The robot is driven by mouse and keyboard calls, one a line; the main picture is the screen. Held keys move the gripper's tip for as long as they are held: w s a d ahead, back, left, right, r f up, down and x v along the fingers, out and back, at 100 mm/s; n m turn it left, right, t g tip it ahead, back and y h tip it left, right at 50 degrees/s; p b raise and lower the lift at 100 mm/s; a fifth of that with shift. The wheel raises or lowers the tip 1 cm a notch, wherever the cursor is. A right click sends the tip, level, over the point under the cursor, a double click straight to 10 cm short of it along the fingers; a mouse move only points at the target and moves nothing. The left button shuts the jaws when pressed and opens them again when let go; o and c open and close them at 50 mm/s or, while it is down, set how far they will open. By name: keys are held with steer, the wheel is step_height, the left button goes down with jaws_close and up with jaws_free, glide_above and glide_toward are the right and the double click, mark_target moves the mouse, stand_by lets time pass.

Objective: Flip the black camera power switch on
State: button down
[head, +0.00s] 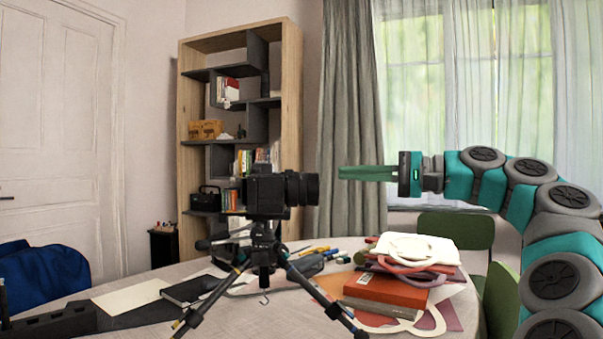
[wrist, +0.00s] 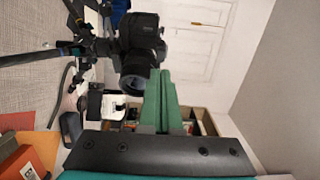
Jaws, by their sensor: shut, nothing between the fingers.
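The black camera (head: 268,192) sits on top of a tripod (head: 262,248), its lens pointing right toward my gripper. My gripper (head: 342,173) is shut and empty, its green fingers level and a short gap to the right of the lens in the head view. In the wrist view the camera (wrist: 140,38) is at upper centre with its lens facing me, and the shut fingers of my gripper (wrist: 163,72) reach up beside the lens. I cannot tell there whether they touch it. The power switch cannot be made out in either view.
The tripod stands at a cloth-covered table (head: 120,316). A bookshelf (head: 290,110) stands behind. Green chairs (head: 458,228) are at the right. The air above the books is clear.

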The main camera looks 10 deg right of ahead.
mark_target(287, 173)
steer(key=shift+a, duration=0.1)
steer(key=x, duration=1)
